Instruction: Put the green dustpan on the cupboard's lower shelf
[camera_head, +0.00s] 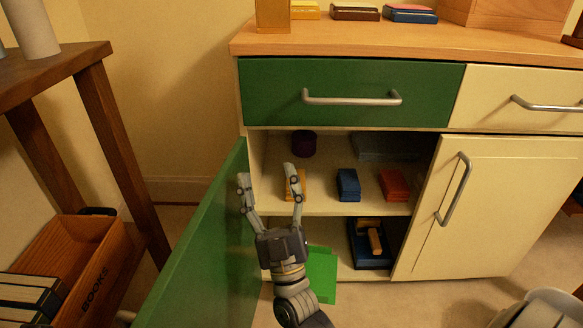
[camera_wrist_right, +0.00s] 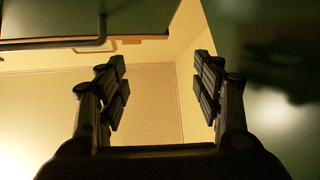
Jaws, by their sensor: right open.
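The bright green dustpan (camera_head: 322,274) lies low at the cupboard's open left compartment, at the lower shelf (camera_head: 345,272). It reaches forward past the shelf's front edge, and my right wrist hides its left part. I cannot tell whether its front touches the floor. My right gripper (camera_head: 268,178) is open and empty, fingers pointing up, in front of the compartment and above the dustpan. In the right wrist view, its open fingers (camera_wrist_right: 160,88) have nothing between them. The dustpan is not seen there. My left gripper is not in view.
The open green door (camera_head: 205,250) stands close left of my right arm. The upper shelf (camera_head: 330,207) holds blue and red blocks and a dark round pot (camera_head: 304,143). A blue tray with a wooden-handled tool (camera_head: 374,240) sits right on the lower shelf. A wooden crate (camera_head: 75,265) stands left.

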